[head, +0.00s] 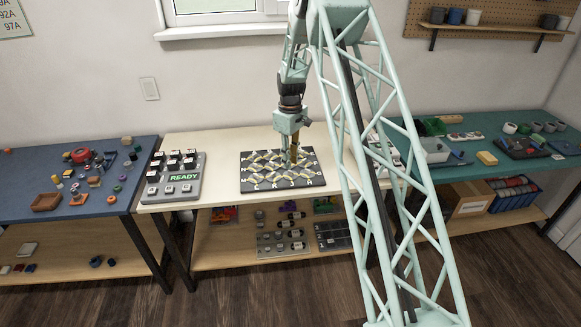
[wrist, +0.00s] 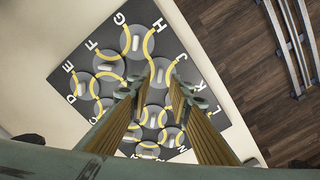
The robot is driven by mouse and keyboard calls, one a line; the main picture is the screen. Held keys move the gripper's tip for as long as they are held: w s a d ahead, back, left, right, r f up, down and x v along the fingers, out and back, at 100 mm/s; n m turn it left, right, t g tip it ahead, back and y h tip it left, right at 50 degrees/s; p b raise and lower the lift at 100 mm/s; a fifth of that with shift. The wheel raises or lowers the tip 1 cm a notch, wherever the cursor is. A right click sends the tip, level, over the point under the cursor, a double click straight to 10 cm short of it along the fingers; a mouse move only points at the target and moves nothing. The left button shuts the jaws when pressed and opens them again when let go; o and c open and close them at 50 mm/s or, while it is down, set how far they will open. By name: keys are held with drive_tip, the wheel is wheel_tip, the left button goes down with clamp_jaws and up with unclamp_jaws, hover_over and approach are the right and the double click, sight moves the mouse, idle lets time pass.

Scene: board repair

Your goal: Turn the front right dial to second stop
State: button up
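A dark board (head: 246,186) with round grey dials, yellow curved tracks and white letters lies on the cream table. It also fills much of the wrist view (wrist: 212,118). The front right dial is near the board's front right corner in the head view; its setting is too small to read. My gripper (head: 293,160) points down over the board's right half. In the wrist view its two fingers (wrist: 160,80) stand apart, with a dial (wrist: 160,72) showing between and beyond the tips. Whether they touch it, I cannot tell. The fingers hide some dials.
A grey panel (head: 157,190) with black and white keys and a green READY display stands left of the board. A blue table (head: 90,213) with small parts is at left. A green table (head: 470,167) with trays is at right. The cream table (head: 222,150) has bare room around the board.

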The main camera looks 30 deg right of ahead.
wheel_tip(320, 180, up, 8)
drive_tip(key=shift+f, duration=0.25)
idle(0.7)
wheel_tip(320, 180, up, 19)
drive_tip(key=m+t, duration=0.1)
hover_over(290, 171)
drive_tip(key=s+a, duration=0.9)
drive_tip(key=s, duration=0.1)
drive_tip(key=s+a+r+m+t, duration=0.1)
drive_tip(key=s+a+r, duration=0.2)
drive_tip(key=s+r, duration=0.35)
drive_tip(key=s+a+r+m, duration=0.1)
drive_tip(key=s+a+r, duration=0.35)
drive_tip(key=s, duration=0.25)
drive_tip(key=s+a+r+m+t, duration=0.1)
drive_tip(key=s+a+r, duration=0.2)
drive_tip(key=s, duration=0.6)
drive_tip(key=s+a+r, duration=0.2)
drive_tip(key=s+r, duration=0.1)
drive_tip(key=s, duration=0.6)
drive_tip(key=s+a+f+m+t, duration=0.1)
drive_tip(key=s+a+f, duration=0.1)
drive_tip(key=s, duration=1.6)
drive_tip(key=shift+a, duration=0.55)
